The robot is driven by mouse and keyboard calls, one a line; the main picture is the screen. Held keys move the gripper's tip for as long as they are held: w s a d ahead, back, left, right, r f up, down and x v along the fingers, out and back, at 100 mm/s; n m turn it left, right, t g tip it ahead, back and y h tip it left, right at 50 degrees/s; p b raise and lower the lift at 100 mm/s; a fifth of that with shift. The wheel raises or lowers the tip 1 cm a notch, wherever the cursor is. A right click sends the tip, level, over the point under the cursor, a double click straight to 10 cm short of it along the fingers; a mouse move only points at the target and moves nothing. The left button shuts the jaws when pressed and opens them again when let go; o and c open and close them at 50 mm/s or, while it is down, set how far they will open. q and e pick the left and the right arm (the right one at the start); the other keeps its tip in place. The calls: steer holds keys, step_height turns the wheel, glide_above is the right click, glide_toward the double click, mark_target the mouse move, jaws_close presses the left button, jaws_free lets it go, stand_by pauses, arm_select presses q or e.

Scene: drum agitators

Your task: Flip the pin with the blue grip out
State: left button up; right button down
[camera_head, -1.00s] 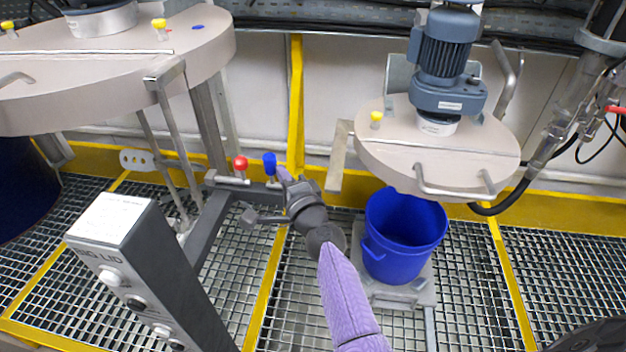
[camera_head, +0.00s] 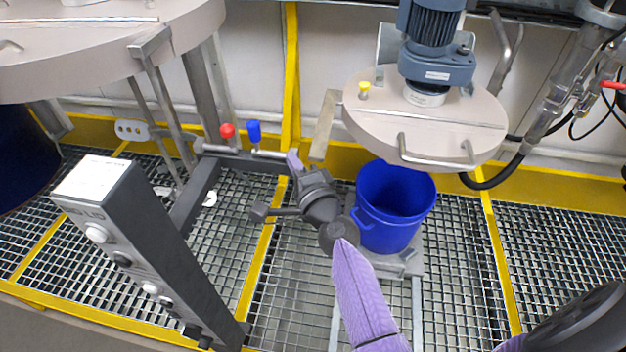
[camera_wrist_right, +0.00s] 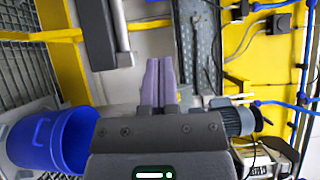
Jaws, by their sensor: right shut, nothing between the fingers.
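The pin with the blue grip (camera_head: 254,133) stands upright at the end of a dark grey frame bar, left of the yellow post. A similar pin with a red grip (camera_head: 227,132) is just left of it. My right gripper (camera_head: 294,162) is to the right of and a little below the blue grip, with a visible gap between them. Its purple fingers are together and empty; they also show shut in the right wrist view (camera_wrist_right: 158,82). The blue grip is not clearly visible in the wrist view. My left gripper is not in view.
A blue bucket (camera_head: 394,207) stands right of my right arm, under a round lid (camera_head: 425,129) with a motor. A grey control column (camera_head: 150,250) stands at the left. Grating covers the floor.

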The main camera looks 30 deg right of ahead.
steer(key=shift+s, duration=2.75)
